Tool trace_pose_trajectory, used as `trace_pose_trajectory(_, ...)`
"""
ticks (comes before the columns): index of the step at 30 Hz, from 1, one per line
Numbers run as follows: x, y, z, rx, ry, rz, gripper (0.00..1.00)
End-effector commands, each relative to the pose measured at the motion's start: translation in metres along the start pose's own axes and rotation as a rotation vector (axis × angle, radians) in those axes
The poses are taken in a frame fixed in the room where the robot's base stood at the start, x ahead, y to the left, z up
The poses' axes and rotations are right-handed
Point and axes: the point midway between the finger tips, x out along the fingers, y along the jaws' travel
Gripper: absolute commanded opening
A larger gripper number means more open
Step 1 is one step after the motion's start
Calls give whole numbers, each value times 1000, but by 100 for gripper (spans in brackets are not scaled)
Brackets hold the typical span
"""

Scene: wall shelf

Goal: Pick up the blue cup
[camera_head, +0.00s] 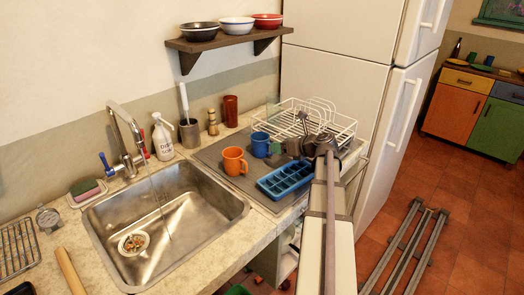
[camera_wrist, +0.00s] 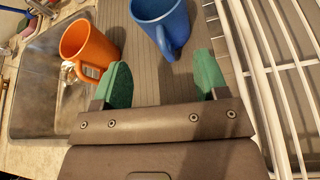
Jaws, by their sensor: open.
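The blue cup (camera_head: 260,144) stands on the grey ribbed mat beside the dish rack. In the wrist view the blue cup (camera_wrist: 158,18) is at the top, partly cut off by the picture edge, its handle pointing toward my gripper. My gripper (camera_wrist: 163,78) is open and empty, its two green fingertips apart. The cup is just ahead of the fingertips, not between them. In the head view my gripper (camera_head: 277,152) is right of the cup, its fingers partly hidden.
An orange mug (camera_head: 235,162) stands close left of the blue cup; it also shows in the wrist view (camera_wrist: 88,46). A blue ice tray (camera_head: 286,179) lies in front. The white wire dish rack (camera_head: 345,128) is behind and right. The sink (camera_head: 165,215) is left.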

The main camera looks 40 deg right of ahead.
Motion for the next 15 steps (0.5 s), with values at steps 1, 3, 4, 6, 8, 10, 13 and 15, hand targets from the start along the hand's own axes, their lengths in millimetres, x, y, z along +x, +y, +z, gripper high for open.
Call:
trace_pose_trajectory(1,7,-1,-2,0,1,1,67)
trace_pose_trajectory(3,9,0,-1,0,1,0,67)
trace_pose_trajectory(4,9,0,0,-1,1,0,67)
trace_pose_trajectory(6,13,0,-1,-1,1,1,67)
trace_pose_trajectory(8,22,0,-2,-2,1,1,67)
trace_pose_trajectory(10,35,-1,-2,-3,1,2,67)
trace_pose_trajectory(13,54,-1,-2,-2,1,1,67)
trace_pose_trajectory(15,61,0,-1,-1,1,1,67)
